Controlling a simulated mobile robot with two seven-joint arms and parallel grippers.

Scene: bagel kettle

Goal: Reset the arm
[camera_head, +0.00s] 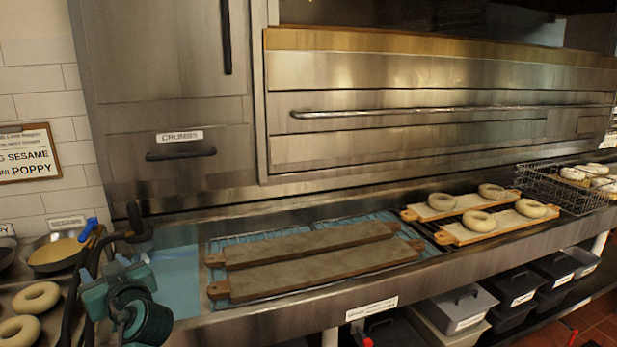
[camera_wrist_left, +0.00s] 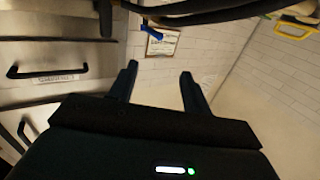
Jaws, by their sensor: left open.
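My left arm comes in at the lower left of the head view, its green and black links in front of the counter. My left gripper (camera_head: 138,224) is raised above the left end of the counter, partly hidden among its own links and cables. In the left wrist view the two dark fingers (camera_wrist_left: 159,72) stand apart with nothing between them. They face the tiled wall and a framed sign (camera_wrist_left: 162,41). My right gripper is not in view.
Two long boards (camera_head: 310,245) lie on a rack mid-counter. Bagels sit on boards (camera_head: 485,233) at right, beside a wire basket (camera_head: 548,190). Loose bagels (camera_head: 37,297) and a seed bowl (camera_head: 58,253) are at left near my arm. An oven with a handle bar (camera_head: 450,110) stands behind.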

